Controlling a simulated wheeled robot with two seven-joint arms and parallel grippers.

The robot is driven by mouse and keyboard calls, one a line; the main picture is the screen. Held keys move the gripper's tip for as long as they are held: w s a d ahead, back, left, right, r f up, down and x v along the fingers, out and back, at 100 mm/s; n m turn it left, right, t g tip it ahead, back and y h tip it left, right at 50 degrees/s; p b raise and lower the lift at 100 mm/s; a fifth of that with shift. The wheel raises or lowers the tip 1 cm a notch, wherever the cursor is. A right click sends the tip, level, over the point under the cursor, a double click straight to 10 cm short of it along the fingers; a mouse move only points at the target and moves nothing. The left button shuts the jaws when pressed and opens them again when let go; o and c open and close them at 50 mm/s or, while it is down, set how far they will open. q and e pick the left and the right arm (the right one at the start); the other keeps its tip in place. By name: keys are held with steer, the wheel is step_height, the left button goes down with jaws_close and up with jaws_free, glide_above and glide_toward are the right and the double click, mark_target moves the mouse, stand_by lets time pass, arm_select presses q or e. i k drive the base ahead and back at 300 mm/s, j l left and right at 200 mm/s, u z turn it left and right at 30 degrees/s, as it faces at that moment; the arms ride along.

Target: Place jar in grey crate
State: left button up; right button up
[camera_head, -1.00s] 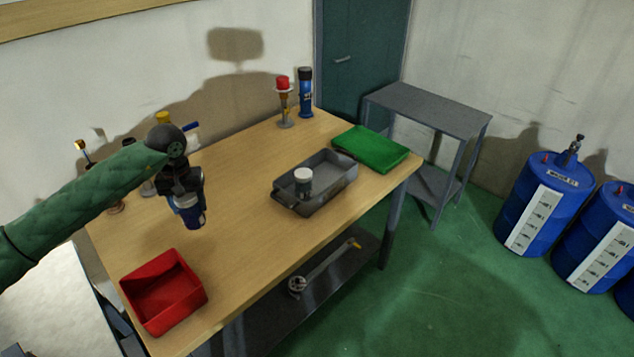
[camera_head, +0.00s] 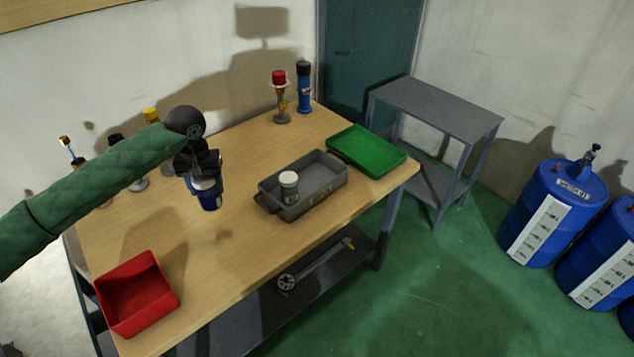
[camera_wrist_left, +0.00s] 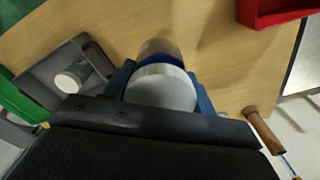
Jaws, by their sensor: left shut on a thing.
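My left gripper (camera_head: 203,177) is shut on a blue jar (camera_head: 209,197) and holds it upright above the table, left of the grey crate. The jar's white lid (camera_wrist_left: 161,88) shows between the fingers in the left wrist view. The grey crate (camera_head: 325,185) stands on the table, and its wall also shows in the left wrist view (camera_wrist_left: 48,62). A second jar with a white lid (camera_head: 289,187) stands inside the crate's near left end. My right gripper is not in view.
A red bin (camera_head: 137,294) sits at the table's front left and a green tray (camera_head: 366,150) beyond the crate. Several bottles and stands, including a red-topped one (camera_head: 281,97), line the back edge. The wooden tabletop (camera_head: 245,235) in front of the crate is clear.

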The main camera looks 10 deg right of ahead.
mark_target(318, 180)
steer(key=i+l, duration=0.15)
steer(key=l, duration=0.25)
steer(key=i+l, duration=0.15)
steer(key=l, duration=0.25)
steer(key=i+l, duration=0.15)
steer(key=l, duration=0.25)
steer(key=i+l, duration=0.15)
steer(key=l, duration=0.3)
steer(key=i+l, duration=0.15)
steer(key=l, duration=0.25)
steer(key=i+l, duration=0.1)
steer(key=l, duration=0.35)
steer(key=i+l, duration=0.1)
steer(key=l, duration=0.35)
steer(key=j+u, duration=0.05)
